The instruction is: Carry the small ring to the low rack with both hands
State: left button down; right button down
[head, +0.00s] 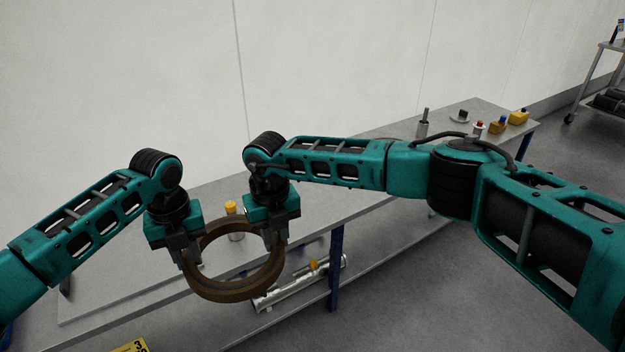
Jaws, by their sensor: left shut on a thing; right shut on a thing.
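The small ring (233,290) is a brown, rust-coloured band held in the air in the middle of the head view, in front of the workbench edge. My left gripper (186,262) is shut on the ring's left side. My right gripper (275,246) is shut on its far right side. Both grippers point down, and the ring looks roughly level. The fingertips are partly hidden against the ring. A wheeled rack (600,72) with dark round things on its lower shelf stands at the far upper right; I cannot tell whether it is the low rack.
A grey workbench (335,205) with blue legs runs behind the ring. A yellow-capped container (232,209) stands on it, close behind the ring. Yellow boxes (518,117) and small parts sit at its far end. A metal tube (290,290) lies on the lower shelf. Floor at right is clear.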

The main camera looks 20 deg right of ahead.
aim_at(314, 188)
jog(key=i+l, duration=1.55)
